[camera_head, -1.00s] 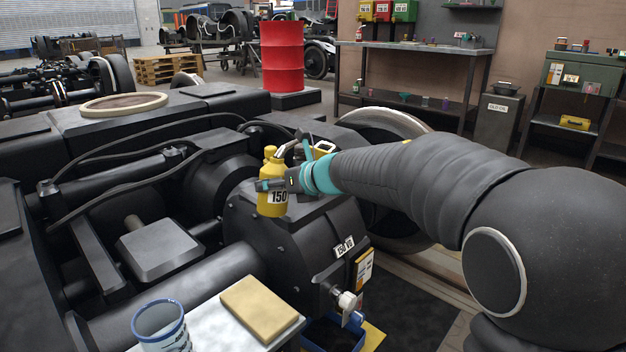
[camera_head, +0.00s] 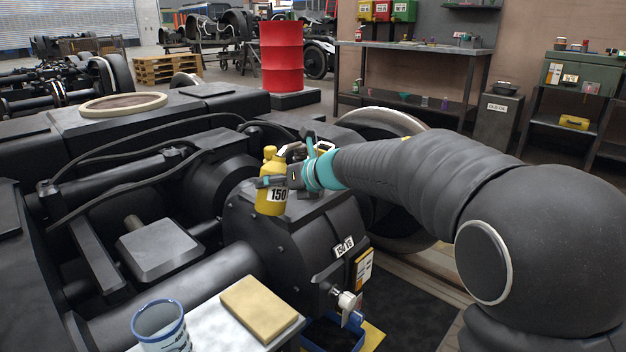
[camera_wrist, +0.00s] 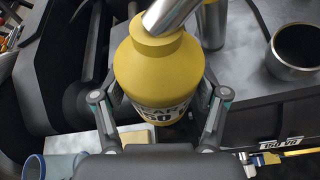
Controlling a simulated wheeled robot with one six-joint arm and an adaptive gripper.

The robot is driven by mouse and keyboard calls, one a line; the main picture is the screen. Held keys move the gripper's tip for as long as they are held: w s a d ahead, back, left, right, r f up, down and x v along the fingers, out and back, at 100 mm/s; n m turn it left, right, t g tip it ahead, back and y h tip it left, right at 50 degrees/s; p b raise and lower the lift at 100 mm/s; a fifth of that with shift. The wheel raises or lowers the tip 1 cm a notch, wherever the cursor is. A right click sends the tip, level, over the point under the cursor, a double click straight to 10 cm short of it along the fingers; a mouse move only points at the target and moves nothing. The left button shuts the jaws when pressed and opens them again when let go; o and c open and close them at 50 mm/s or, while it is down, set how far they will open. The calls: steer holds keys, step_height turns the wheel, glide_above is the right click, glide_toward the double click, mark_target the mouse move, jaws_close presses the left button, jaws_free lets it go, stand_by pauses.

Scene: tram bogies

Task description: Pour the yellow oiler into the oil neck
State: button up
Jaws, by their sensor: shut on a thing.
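The yellow oiler (camera_head: 270,198), with a "150" label, is held by my gripper (camera_head: 272,183) above the black gear housing (camera_head: 265,235). It leans slightly in the head view. In the wrist view, my gripper (camera_wrist: 160,110) has a finger on each side of the oiler (camera_wrist: 160,70), whose metal spout (camera_wrist: 170,14) runs off the top edge. A round metal neck with a dark open mouth (camera_wrist: 296,48), which looks like the oil neck, stands to the right, apart from the oiler. In the head view I cannot make out the neck behind my gripper and arm.
A tan block (camera_head: 260,308) and a blue-rimmed cup (camera_head: 160,324) stand on a light surface in front. A blue bin (camera_head: 335,335) sits below the housing. Black hoses (camera_head: 120,150) arch over the bogie at left. A wheel (camera_head: 385,125) stands behind my arm.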

steer(key=shift+w+d+f+m+g, duration=0.2)
steer(key=shift+w+f+m+g, duration=0.25)
steer(key=shift+f, duration=0.2)
stand_by(0.7)
steer(key=shift+w+d+m+g+y, duration=0.2)
steer(key=shift+w+m+g+y, duration=0.15)
steer(key=shift+m, duration=0.2)
stand_by(0.8)
steer(key=shift+f+m+g+y+p, duration=0.4)
steer(key=shift+m+g+y, duration=0.3)
steer(key=shift+m, duration=0.4)
stand_by(3.3)
steer(key=shift+d, duration=0.1)
stand_by(0.8)
